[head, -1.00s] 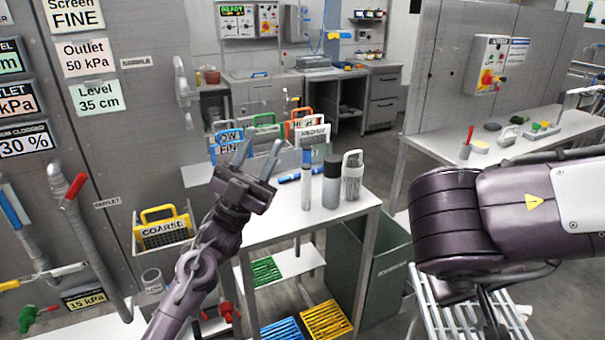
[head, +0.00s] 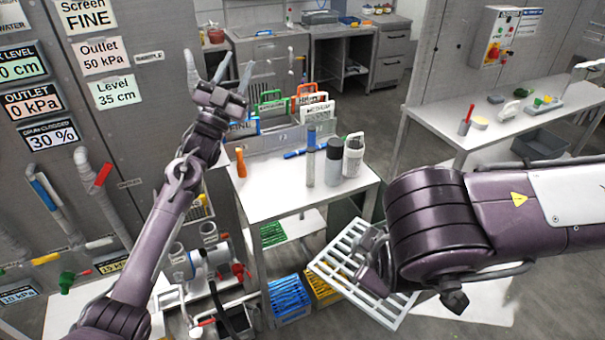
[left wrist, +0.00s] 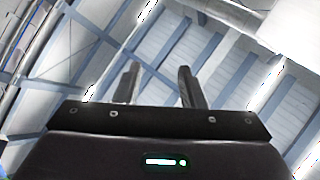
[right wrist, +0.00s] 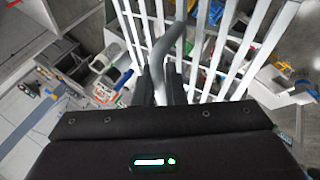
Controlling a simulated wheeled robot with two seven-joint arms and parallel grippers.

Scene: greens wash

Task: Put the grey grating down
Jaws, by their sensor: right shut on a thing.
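The grey grating (head: 340,253) is a pale slatted panel, held tilted in the air in front of the small white table. Part of it is hidden behind my right arm in the head view. My right gripper (right wrist: 168,85) is shut on a bar or handle of the grating (right wrist: 258,50), whose slats fill the upper part of the right wrist view. My left gripper (head: 222,72) is raised, empty and open, with its fingers pointing up. In the left wrist view its fingers (left wrist: 155,85) stand apart against the ceiling.
The small white table (head: 262,202) carries bottles, a white jug (head: 353,155) and an orange-handled tool (head: 241,163). Blue (head: 288,298) and yellow (head: 318,290) crates stand below it. A long bench (head: 440,118) is at right. Floor between them is open.

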